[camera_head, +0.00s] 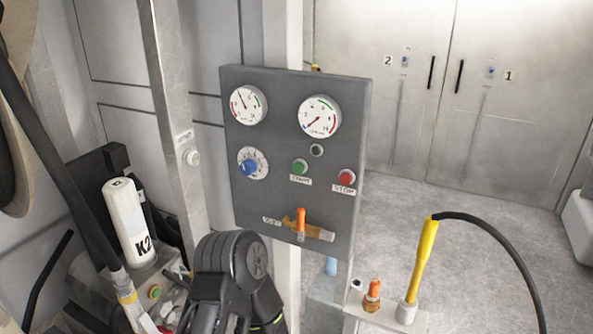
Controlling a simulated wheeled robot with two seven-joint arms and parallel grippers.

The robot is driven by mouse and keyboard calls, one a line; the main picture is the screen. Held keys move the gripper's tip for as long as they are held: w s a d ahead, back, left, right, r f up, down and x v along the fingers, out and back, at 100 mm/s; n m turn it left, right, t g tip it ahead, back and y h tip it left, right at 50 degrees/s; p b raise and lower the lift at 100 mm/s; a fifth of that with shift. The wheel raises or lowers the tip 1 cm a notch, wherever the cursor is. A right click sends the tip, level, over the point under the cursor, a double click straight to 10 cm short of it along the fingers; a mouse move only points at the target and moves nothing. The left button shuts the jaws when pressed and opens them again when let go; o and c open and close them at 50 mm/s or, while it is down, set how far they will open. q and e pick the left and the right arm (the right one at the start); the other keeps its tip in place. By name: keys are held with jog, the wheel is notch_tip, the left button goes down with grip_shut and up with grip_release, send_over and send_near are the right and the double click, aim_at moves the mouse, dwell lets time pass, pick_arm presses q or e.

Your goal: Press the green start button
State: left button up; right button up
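The green start button (300,167) sits on the grey control panel (272,215), above a small label that seems to read START. It stands out from the panel face, and nothing touches or covers it. The red STOP button (346,177) is to its right. A dark rounded part, which looks like one of my arm links, rises from the bottom edge below the panel, apart from the button. I see no gripper fingers in this view.
Two gauges, a blue knob (249,167) and an orange-handled valve (301,222) share the panel. A white K2 cylinder (127,222) stands left. A yellow nozzle (423,258) with a black hose stands right. Another green button (154,291) is lower left. Open floor lies behind, right.

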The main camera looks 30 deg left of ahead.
pick_arm(q)
grip_shut()
dwell(1.1)
